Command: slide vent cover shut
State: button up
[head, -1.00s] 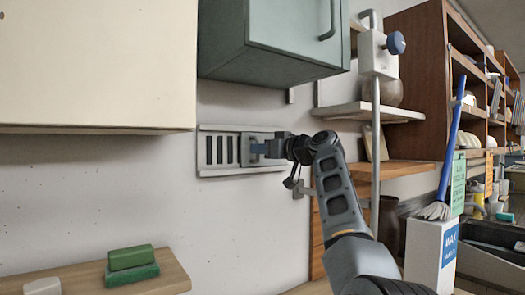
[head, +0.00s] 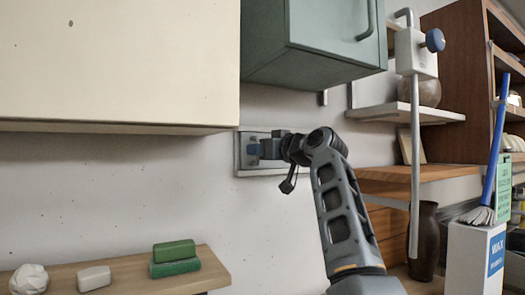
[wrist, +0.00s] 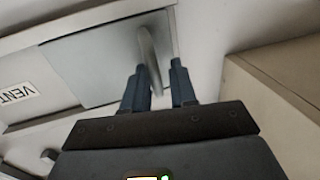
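The vent cover (wrist: 113,60) is a plain grey plate in a pale wall frame (head: 240,158). In the head view it sits at the frame's left end and no slots show. Its curved bar handle (wrist: 148,50) stands between the two dark fingers of my gripper (wrist: 158,75), which are close together around it. In the head view my gripper (head: 268,150) is at the cover, and my wrist and arm hide the frame's right part. A VENT label (wrist: 17,92) shows on the vent in the wrist view.
A cream cabinet (head: 115,65) hangs just above and left of the vent, and a green cabinet (head: 320,40) above it. A wooden shelf (head: 135,283) holds green blocks (head: 175,258) below left. A vertical pole (head: 414,150) stands to the right.

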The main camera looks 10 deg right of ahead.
jog(key=shift+o, duration=1.1)
jog(key=b+v, duration=0.2)
jog(key=v, duration=0.5)
jog(key=shift+s+d, duration=0.2)
jog(key=shift+s, duration=0.15)
